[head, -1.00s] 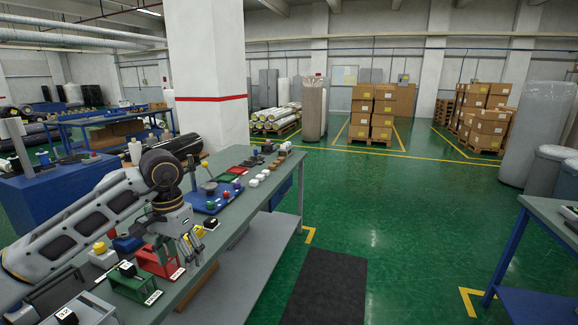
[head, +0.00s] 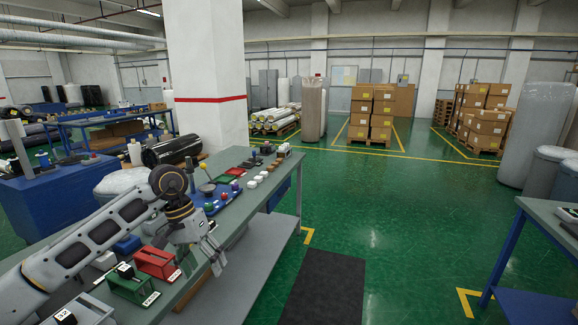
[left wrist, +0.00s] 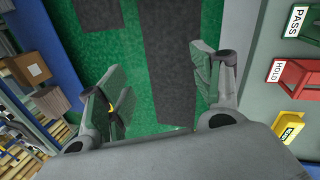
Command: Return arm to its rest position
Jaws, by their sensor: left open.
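My left arm comes in from the left in the head view, and its gripper (head: 214,257) hangs past the front edge of the workbench (head: 228,215). The gripper is open and empty. In the left wrist view its two fingers (left wrist: 160,95) stand wide apart over the green floor, with nothing between them. My right gripper is in neither view.
A red stand (head: 156,263) and a green stand (head: 132,285) sit on the bench beside the gripper. A blue tray (head: 211,207) with colored knobs lies farther back. A dark mat (head: 323,287) lies on the open floor. Another bench (head: 545,215) stands at the right.

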